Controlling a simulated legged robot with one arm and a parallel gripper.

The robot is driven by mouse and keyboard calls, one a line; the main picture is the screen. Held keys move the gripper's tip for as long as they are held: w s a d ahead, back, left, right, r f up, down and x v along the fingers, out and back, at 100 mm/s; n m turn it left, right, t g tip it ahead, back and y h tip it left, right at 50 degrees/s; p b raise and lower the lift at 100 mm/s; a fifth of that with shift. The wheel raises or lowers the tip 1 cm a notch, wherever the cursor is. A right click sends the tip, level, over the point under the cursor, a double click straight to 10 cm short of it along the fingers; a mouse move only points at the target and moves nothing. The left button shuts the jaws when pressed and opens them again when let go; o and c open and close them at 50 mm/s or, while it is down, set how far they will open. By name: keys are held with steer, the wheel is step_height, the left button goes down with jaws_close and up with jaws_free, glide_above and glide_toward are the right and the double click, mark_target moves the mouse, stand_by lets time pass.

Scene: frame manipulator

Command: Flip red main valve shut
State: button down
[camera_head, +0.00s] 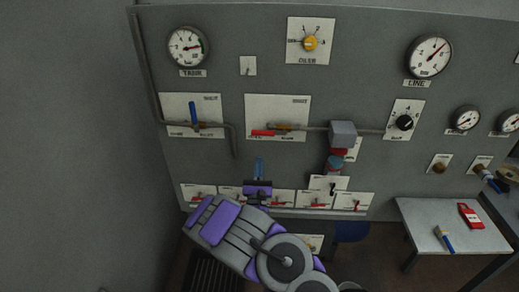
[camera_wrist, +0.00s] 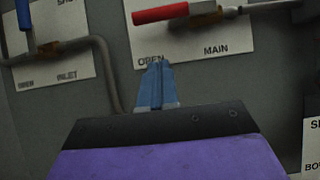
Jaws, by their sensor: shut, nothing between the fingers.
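The red main valve handle (camera_head: 263,133) lies level along its pipe, on the white plate (camera_head: 277,107) in the upper middle of the panel. In the wrist view the red handle (camera_wrist: 160,13) points left, above the plate's words OPEN and MAIN. My gripper (camera_head: 259,165) is shut and empty, its blue fingers pointing up just below the plate. In the wrist view the fingertips (camera_wrist: 155,66) are below the handle's left part and apart from it in the picture. The depth gap to the panel is hard to tell.
A blue inlet valve handle (camera_head: 193,112) stands upright on the left plate, with a grey bent pipe (camera_head: 234,142) beside it. A row of small red-handled valves (camera_head: 317,204) runs below. A grey box (camera_head: 343,134) is on the pipe at right. A table (camera_head: 425,222) stands lower right.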

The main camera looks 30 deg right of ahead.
mark_target(268, 133)
steer(key=w+d+r+b, duration=0.1)
steer(key=w+r+b, duration=0.1)
steer(key=r, duration=0.3)
steer(key=shift+w+d+r, duration=0.35)
steer(key=shift+w+r, duration=0.05)
steer(key=shift+w, duration=0.1)
steer(key=shift+a+r+m+h+p, duration=0.2)
steer(key=shift+m+h+p, duration=0.2)
steer(key=shift+m+p, duration=0.25)
